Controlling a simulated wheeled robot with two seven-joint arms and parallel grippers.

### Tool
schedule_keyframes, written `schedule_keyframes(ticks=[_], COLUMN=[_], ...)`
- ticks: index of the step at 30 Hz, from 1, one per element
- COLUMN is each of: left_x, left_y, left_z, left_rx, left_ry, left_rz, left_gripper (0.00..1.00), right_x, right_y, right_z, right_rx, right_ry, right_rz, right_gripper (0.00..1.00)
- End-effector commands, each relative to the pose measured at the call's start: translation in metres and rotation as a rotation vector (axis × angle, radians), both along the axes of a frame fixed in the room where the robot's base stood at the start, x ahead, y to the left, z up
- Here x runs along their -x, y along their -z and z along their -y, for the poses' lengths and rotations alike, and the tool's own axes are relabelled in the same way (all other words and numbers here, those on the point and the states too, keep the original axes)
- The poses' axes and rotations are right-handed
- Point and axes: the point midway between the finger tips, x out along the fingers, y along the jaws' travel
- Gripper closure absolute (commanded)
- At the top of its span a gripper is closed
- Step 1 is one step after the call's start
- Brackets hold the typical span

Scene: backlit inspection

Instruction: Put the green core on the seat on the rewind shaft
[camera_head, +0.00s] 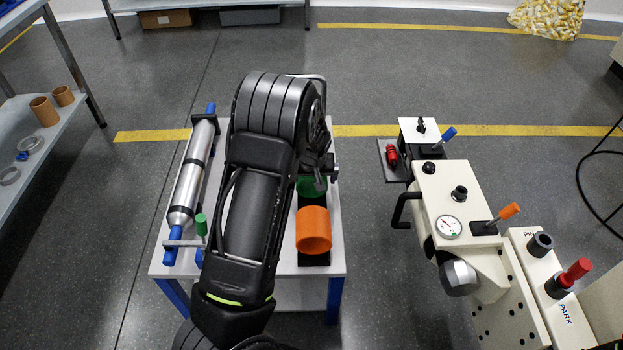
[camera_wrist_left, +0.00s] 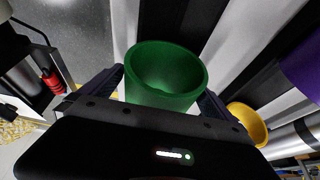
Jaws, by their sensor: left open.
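The green core (camera_head: 310,187) is a hollow tube on the black holder of the white table, behind the orange core and partly hidden by my left arm. In the left wrist view the green core (camera_wrist_left: 165,88) stands between the two fingers of my left gripper (camera_wrist_left: 162,94). The fingers are open on either side of it; I cannot tell whether they touch it. The rewind shaft (camera_head: 190,180) is a silver roller with blue ends, lying along the left of the table. I cannot make out its seat clearly. My right gripper is not in view.
An orange core (camera_head: 313,230) lies in front of the green one. A yellow core (camera_wrist_left: 248,122) and a purple core (camera_wrist_left: 303,66) show in the left wrist view. A green-handled lever (camera_head: 201,225) stands by the shaft's near end. A cream machine (camera_head: 452,195) stands at right.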

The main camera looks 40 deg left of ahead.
Motion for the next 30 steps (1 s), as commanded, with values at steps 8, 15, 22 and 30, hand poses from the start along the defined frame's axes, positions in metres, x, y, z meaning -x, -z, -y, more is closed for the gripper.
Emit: schedule_keyframes(ticks=[8,15,22,30], left_x=[-0.0001,-0.0001,-0.0001,0.0000], left_y=[-0.0009,-0.0010,-0.0011,-0.0010], left_z=[0.0000,0.0001,0.0001,0.0000], left_rx=[-0.001,-0.001,-0.001,-0.001], left_ry=[0.000,0.000,0.000,0.000], left_rz=[0.001,0.001,0.001,0.001], left_gripper=[0.00,0.00,0.16,0.38], right_x=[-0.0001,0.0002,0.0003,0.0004], right_y=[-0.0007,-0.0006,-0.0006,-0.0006], right_z=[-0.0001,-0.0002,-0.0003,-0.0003], right_rx=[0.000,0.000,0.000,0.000], right_ry=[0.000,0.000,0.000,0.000], right_rz=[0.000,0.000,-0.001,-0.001], right_gripper=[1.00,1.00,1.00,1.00])
